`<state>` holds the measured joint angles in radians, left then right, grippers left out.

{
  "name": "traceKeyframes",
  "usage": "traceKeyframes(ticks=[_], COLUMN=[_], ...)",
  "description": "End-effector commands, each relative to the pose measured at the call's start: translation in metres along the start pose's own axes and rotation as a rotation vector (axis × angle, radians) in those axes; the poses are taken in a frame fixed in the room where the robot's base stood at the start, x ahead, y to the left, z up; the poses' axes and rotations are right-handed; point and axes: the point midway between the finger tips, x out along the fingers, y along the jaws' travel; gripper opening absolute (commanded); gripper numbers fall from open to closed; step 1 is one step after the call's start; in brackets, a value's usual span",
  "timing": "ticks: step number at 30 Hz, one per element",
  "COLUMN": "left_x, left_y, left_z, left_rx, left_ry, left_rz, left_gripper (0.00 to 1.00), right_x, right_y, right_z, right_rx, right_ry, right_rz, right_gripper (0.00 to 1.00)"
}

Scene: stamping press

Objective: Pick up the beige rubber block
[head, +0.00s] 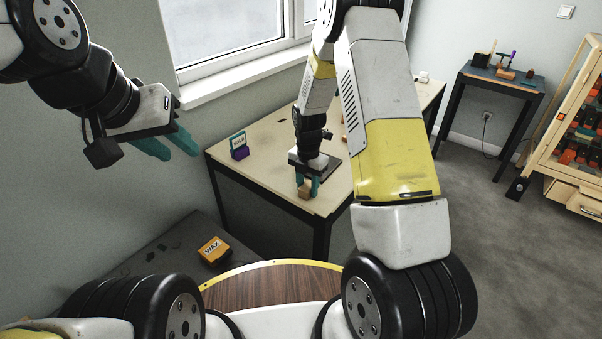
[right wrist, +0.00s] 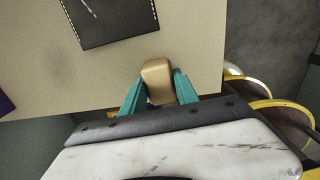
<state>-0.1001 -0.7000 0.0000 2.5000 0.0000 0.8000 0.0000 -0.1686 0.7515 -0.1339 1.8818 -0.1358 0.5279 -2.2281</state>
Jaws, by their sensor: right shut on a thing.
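The beige rubber block (right wrist: 158,80) is between the teal fingers of my right gripper (right wrist: 158,92) in the right wrist view, with a finger against each side. In the head view the block (head: 304,191) shows below the right gripper (head: 308,184), near the front edge of the beige table (head: 270,183). I cannot tell whether the block touches the table top. My left gripper (head: 170,145) is raised at the upper left, away from the table. Its teal fingers overlap in this view, so its opening is unclear.
A purple holder (head: 240,152) with a small card stands at the table's left. A dark mat (right wrist: 105,18) lies on the table. A yellow WAX box (head: 213,249) lies on a dark surface at lower left. A small dark table (head: 500,76) and a wooden rack (head: 548,150) stand right.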

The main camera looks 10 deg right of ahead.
Motion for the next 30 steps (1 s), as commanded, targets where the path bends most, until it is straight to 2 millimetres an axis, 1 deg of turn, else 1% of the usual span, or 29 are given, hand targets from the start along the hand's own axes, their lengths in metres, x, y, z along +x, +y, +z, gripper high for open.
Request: traceKeyframes(ticks=[8,13,17,23,30], left_x=[0.000,0.000,0.000,0.000,0.000], left_y=[0.000,0.000,0.000,0.000,0.000], left_z=[0.000,0.000,0.000,0.000,0.000], left_rx=[0.000,0.000,0.000,0.000,0.000], left_ry=[0.000,0.000,0.000,0.000,0.000], left_rz=[0.000,0.000,0.000,0.000,0.000], left_gripper=[0.36,0.36,0.36,0.36,0.36], right_x=[-0.003,-0.017,-0.037,-0.041,-0.046], right_y=[0.000,0.000,0.000,-0.029,-0.069], right_z=[0.000,0.001,0.001,-0.033,-0.077], right_rx=[0.000,0.000,0.001,-0.001,-0.001], right_ry=[0.000,-0.002,-0.002,0.001,0.001], right_rz=[0.001,0.002,0.004,-0.001,-0.001], right_gripper=[0.00,0.00,0.00,0.00,0.00])
